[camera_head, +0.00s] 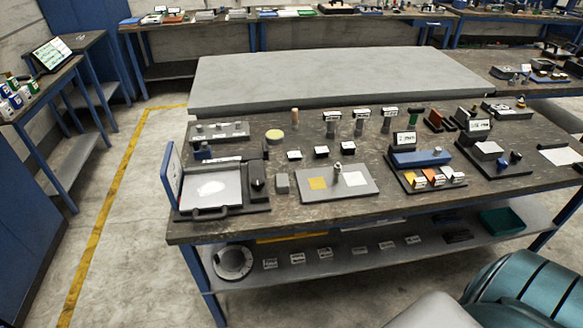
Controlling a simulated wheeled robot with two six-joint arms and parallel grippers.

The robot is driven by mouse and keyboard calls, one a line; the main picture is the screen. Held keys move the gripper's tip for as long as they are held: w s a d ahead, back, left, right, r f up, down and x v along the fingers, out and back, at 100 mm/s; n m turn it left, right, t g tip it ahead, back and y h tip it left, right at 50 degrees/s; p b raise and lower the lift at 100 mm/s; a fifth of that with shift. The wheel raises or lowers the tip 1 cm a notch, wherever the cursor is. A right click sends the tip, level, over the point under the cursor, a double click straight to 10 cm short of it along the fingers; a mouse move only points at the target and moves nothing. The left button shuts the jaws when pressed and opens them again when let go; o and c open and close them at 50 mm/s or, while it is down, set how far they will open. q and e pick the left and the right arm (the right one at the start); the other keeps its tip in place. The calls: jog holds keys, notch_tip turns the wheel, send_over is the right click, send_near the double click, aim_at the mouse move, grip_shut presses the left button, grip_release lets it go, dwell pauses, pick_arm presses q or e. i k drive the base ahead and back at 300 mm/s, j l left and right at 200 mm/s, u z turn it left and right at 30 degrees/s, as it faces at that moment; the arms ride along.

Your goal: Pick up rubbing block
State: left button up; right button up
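No label readable here names a rubbing block, so I cannot tell which item it is. Block-like items on the workbench (240,232) include a small grey block (282,183) beside the light grey plate, and a long blue block (420,158) on a dark tray at the right. Small dark blocks with white tops, one of them here (321,151), stand in the middle. Reddish-brown blocks (434,119) stand farther back. Neither of my grippers is in view.
A light grey plate (365,188) with a yellow square lies at the front. A dark case with a white panel (212,187) stands at the left. A raised grey slab (330,75) fills the back.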

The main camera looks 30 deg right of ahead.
aim_at(282, 180)
jog(key=z, duration=0.95)
